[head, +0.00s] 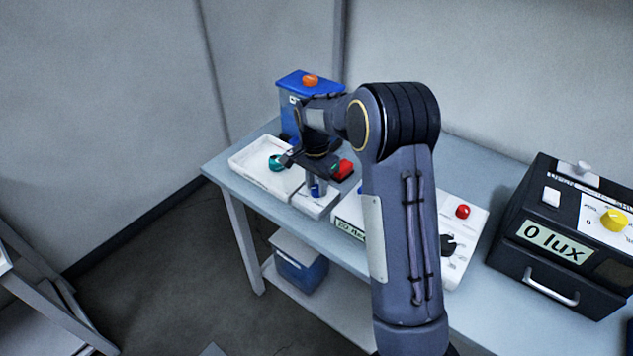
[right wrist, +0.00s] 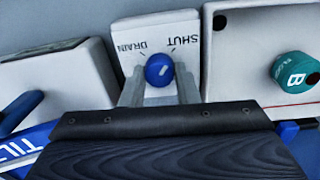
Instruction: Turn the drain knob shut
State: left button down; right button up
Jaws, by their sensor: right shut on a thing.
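The drain knob (right wrist: 160,70) is a round blue knob on a white plate (right wrist: 150,28) printed DRAIN and SHUT, each with a tick mark. A short pale mark shows on its face, but I cannot tell for sure which word it points to. My right gripper (right wrist: 160,88) is shut on the knob, one finger on each side of it. In the head view the right gripper (head: 317,182) reaches down over the small white block (head: 316,206) with the blue knob, partly hiding it. My left gripper is not in view.
A white tray (head: 250,160) with a teal piece (head: 276,163) adjoins the block. A blue box (head: 292,84) stands behind, with a red item (head: 344,169) nearby. A white panel with a red button (head: 463,211) and a black meter reading 0 lux (head: 540,243) stand to the right.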

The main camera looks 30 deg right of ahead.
aim_at(316, 186)
jog(key=shift+r+m, duration=0.1)
jog(key=shift+m, duration=0.8)
jog(key=o, duration=1)
notch_tip(316, 186, up, 7)
jog(key=shift+w, duration=0.15)
jog(key=shift+r, duration=0.35)
